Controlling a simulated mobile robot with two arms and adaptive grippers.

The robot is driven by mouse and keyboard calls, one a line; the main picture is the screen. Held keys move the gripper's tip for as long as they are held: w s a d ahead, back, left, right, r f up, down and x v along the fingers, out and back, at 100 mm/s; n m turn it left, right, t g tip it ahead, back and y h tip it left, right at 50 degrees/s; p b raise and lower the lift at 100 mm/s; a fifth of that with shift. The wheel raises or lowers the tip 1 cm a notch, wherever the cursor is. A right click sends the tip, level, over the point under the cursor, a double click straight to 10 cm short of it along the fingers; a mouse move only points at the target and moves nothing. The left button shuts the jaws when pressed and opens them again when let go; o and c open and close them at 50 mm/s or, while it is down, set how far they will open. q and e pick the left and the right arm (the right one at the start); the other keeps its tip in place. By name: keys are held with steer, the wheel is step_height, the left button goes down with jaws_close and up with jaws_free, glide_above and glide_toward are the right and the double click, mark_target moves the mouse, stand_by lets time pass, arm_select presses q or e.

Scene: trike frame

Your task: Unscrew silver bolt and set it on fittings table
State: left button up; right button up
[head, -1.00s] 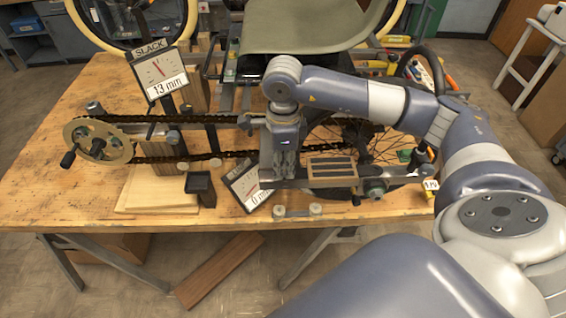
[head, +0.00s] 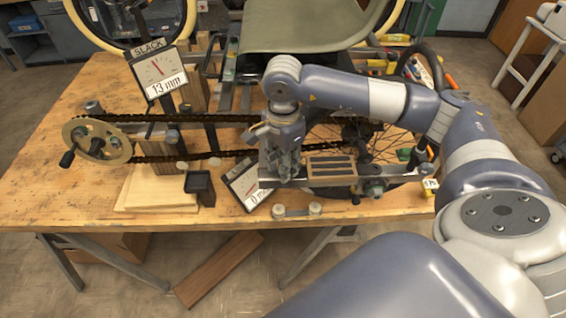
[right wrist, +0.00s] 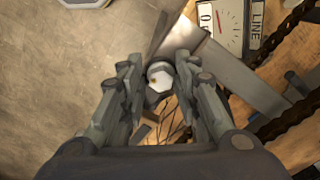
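A silver hex-headed bolt (right wrist: 160,76) shows in the right wrist view, beside a flat grey metal bar (right wrist: 235,78). My right gripper (right wrist: 160,72) points down with its fingers parted, one on each side of the bolt head. Narrow gaps seem to remain between the fingers and the bolt. In the head view my right gripper (head: 283,172) is over the left end of the bar at the front of the trike frame, and it hides the bolt there. My left gripper is not in view. I cannot tell which surface is the fittings table.
The wooden workbench (head: 60,190) carries the chain and chainring (head: 97,140), a slack gauge (head: 160,75) reading 13 mm and a second gauge (head: 243,185). A small black tray (head: 199,187) stands left of the gripper. A light side table (head: 538,30) stands at the back right.

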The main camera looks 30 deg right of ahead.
steer(key=m, duration=0.5)
steer(key=shift+w, duration=0.15)
steer(key=m, duration=0.7)
steer(key=shift+w+d, duration=0.1)
steer(key=c, duration=0.5)
steer(key=n, duration=0.6)
steer(key=shift+c, duration=0.3)
steer(key=n, duration=0.6)
steer(key=shift+s, duration=0.25)
